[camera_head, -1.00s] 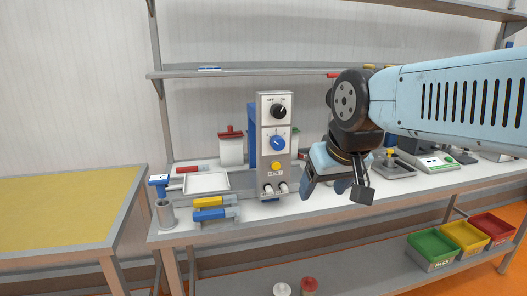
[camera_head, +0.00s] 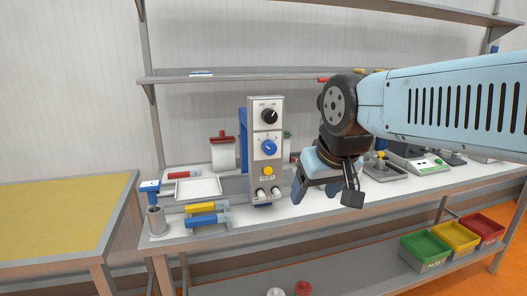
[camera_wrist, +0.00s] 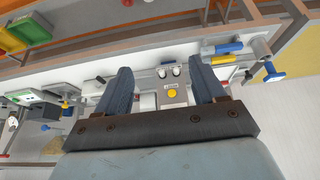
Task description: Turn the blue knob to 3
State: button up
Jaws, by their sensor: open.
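The blue knob (camera_head: 268,146) sits on the upright grey control panel (camera_head: 257,184), below a black knob (camera_head: 269,116) and above a yellow button (camera_head: 268,171). Its pointer is a small white mark that appears to aim toward the upper left; the dial digits are too small to read. My gripper (camera_head: 325,196) is open and empty, right of the panel and lower than the blue knob. In the wrist view my gripper (camera_wrist: 167,90) has its fingers spread, with the yellow button (camera_wrist: 172,93) showing between them. The blue knob is hidden in the wrist view.
Yellow and blue-handled tools (camera_head: 205,214), a white tray (camera_head: 200,188) and a metal cup (camera_head: 157,220) lie left of the panel on the bench. A green-screened instrument (camera_head: 418,163) stands to the right. A shelf (camera_head: 220,76) runs above. Coloured bins (camera_head: 427,250) sit on the lower shelf.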

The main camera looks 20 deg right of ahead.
aim_at(268, 147)
jog(key=z, duration=0.1)
jog(key=k, duration=0.5)
jog(key=u, duration=0.35)
jog(key=i, duration=0.1)
jog(key=z, duration=2.75)
jog(key=i, duration=0.85)
jog(key=u, duration=2.05)
